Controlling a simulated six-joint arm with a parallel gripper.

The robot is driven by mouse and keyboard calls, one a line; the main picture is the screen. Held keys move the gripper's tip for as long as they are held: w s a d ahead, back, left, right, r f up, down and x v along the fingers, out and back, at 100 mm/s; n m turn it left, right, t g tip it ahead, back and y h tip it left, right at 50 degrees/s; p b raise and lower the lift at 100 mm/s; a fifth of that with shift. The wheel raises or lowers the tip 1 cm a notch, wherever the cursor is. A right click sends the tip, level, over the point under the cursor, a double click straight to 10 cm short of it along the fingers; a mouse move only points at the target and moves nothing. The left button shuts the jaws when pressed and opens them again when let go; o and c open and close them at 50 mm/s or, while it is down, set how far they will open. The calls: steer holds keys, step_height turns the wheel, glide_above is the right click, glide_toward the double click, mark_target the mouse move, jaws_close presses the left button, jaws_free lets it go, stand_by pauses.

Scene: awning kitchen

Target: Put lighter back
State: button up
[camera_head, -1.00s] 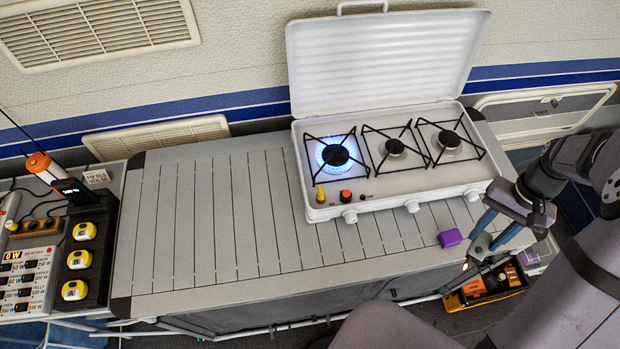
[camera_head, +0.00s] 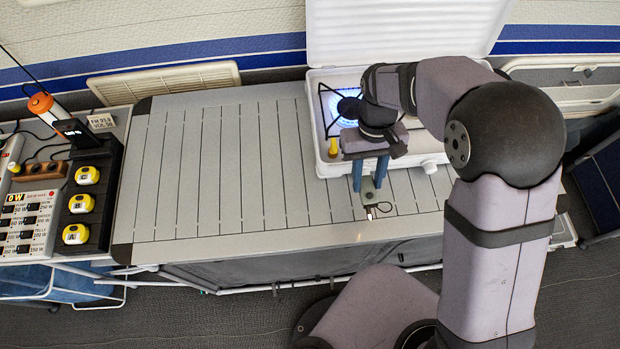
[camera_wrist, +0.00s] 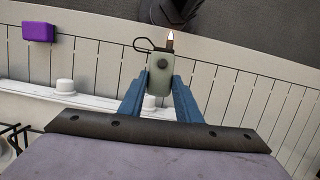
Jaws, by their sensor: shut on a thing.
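The lighter, a pale grey-green body with a dark button and a wire loop, is between the two blue fingers of my gripper (camera_wrist: 160,95), which is shut on it. In the wrist view the lighter (camera_wrist: 160,78) shows a small flame at its tip. In the head view my gripper (camera_head: 370,178) points down in front of the stove's left burner, and the lighter (camera_head: 370,192) hangs above the slatted counter (camera_head: 230,180). The left burner (camera_head: 348,106) burns blue, partly hidden by my arm.
The white stove (camera_head: 432,158) stands behind my gripper, its lid raised. A purple block (camera_wrist: 39,31) lies on the counter. A black rack with yellow items (camera_head: 95,200) and a switch panel (camera_head: 28,222) stand at the left. The counter's left half is clear.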

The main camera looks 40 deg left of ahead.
steer(key=s+a+f+n+b, duration=0.1)
steer(key=s+a+n, duration=0.2)
steer(key=s, duration=0.3)
steer(key=s+a+n+t+b, duration=0.1)
steer(key=s+a+n, duration=0.2)
steer(key=s+a, duration=0.2)
steer(key=s+a+f+n+t+h+b, duration=0.1)
steer(key=s+a+n, duration=0.2)
steer(key=s+a, duration=0.2)
steer(key=shift+s+f+b, duration=0.15)
steer(key=shift+s+f, duration=0.05)
steer(key=shift+s, duration=0.5)
steer(key=shift+s+f+b, duration=0.15)
steer(key=shift+s, duration=0.55)
steer(key=w+r+n+t, duration=0.1)
steer(key=n, duration=0.1)
steer(key=r+n+t, duration=0.1)
steer(key=n, duration=0.2)
steer(key=w+r+n+t, duration=0.1)
steer(key=r+n, duration=0.1)
steer(key=n, duration=0.1)
steer(key=shift+w+r, duration=0.1)
steer(key=shift+w, duration=0.2)
steer(key=shift+f+p, duration=1.2)
steer(key=shift+f, duration=3.75)
steer(key=shift+f, duration=0.15)
steer(key=o, duration=1.1)
steer(key=shift+c, duration=0.2)
